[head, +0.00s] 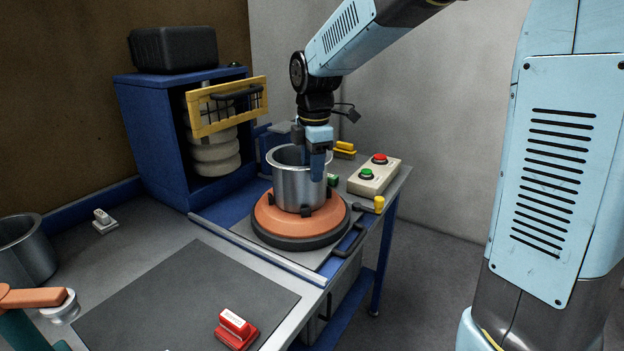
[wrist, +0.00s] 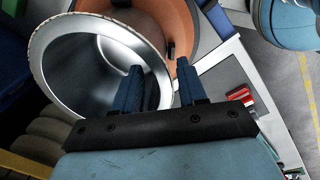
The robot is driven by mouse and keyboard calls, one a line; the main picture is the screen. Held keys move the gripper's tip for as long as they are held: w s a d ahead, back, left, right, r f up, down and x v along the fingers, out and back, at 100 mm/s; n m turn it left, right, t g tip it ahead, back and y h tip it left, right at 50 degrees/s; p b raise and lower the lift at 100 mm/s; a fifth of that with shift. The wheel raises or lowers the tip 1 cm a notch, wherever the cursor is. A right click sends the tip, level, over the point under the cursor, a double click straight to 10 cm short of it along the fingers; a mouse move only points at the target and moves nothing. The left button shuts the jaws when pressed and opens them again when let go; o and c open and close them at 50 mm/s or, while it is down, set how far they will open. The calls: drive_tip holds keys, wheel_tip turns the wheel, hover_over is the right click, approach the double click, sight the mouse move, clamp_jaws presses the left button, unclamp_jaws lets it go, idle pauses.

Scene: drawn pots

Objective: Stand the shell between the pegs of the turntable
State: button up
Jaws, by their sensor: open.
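The shell (head: 297,188), a silver open-topped metal cylinder, stands upright on the orange turntable (head: 262,222). Small dark pegs (head: 306,211) show around its foot. My gripper (head: 313,166) is open at the shell's right rim, pointing down. In the wrist view my gripper (wrist: 159,68) straddles the wall of the shell (wrist: 75,60): one finger is inside the mouth, the other outside. I cannot tell whether either finger touches the wall. Part of the turntable (wrist: 185,22) and a peg (wrist: 171,50) show beyond it. The pegs behind the shell are hidden.
A blue cabinet (head: 150,140) with a yellow-framed door (head: 228,108) stands left of the turntable. A button box (head: 374,177) and yellow-knobbed lever (head: 379,204) are at its right. Another metal pot (head: 25,250) stands far left.

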wheel_tip(320, 180, up, 9)
drive_tip(key=shift+s+r, duration=0.15)
drive_tip(key=shift+s, duration=0.15)
drive_tip(key=shift+d, duration=0.1)
drive_tip(key=s+d+f+m+t, duration=0.2)
drive_tip(key=s+d+m, duration=0.6)
drive_tip(key=s+m, duration=0.2)
drive_tip(key=s+d+f+m+t, duration=0.1)
drive_tip(key=s+d+m+t, duration=0.1)
drive_tip(key=s+d+m, duration=0.7)
drive_tip(key=s+m, duration=0.2)
drive_tip(key=shift+s+f+m+t, duration=0.3)
drive_tip(key=shift+s+f+t, duration=0.05)
drive_tip(key=shift+t, duration=0.05)
